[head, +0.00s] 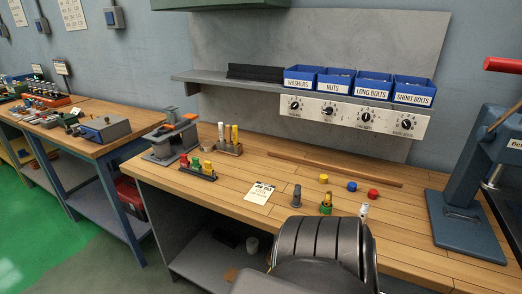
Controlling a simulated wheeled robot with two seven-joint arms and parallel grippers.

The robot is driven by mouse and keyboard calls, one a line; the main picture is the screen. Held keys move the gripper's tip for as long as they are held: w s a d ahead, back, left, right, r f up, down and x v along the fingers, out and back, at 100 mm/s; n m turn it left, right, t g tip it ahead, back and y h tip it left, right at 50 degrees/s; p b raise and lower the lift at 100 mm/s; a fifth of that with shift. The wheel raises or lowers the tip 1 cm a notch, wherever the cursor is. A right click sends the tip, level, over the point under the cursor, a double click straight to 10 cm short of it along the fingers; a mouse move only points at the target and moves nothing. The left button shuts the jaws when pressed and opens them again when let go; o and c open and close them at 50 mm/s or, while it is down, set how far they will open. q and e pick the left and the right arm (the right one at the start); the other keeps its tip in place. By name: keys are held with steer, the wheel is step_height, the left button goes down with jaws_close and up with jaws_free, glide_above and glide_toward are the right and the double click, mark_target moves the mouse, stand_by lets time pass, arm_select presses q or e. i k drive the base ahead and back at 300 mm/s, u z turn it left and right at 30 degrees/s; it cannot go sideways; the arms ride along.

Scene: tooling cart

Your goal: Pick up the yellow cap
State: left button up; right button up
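The yellow cap (323,179) is a small round piece lying on the wooden bench top (285,202), right of the centre of the head view. It stands apart from a blue cap (352,186) and a red cap (373,194), which lie in a slanting row to its right. Nothing covers it. Neither of my grippers shows in the head view, so I cannot see whether they are open or shut.
A wooden strip (290,160) lies behind the caps. A blue press (468,215) stands right. A large black ribbed shape (325,240) covers the front edge.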

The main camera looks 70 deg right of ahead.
mark_target(323, 178)
steer(key=u, duration=0.3)
steer(key=i, duration=1.25)
steer(key=z, duration=2.15)
